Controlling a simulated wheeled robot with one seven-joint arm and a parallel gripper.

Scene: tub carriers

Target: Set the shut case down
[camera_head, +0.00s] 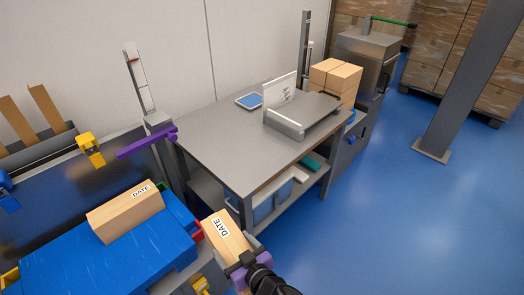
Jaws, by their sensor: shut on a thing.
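My gripper (247,266), at the bottom centre, is shut on a tan case (226,232) with a white "DATE" label. The held case is tilted in the picture, in front of the grey table's near leg and beside the right end of the blue surface. I cannot tell its height or whether it touches anything. A second tan "DATE" case (118,216) lies on the blue surface (120,262) at the lower left. The grey table (205,135) stands beyond, with a grey device (300,118) on its top. My fingertips are partly hidden.
A blue tablet (249,101) and tan boxes (333,82) are at the table's back and right. The table's left and front top is bare. A purple bar (147,141) sticks out at its left. Blue floor is clear at right, before a grey post (470,80).

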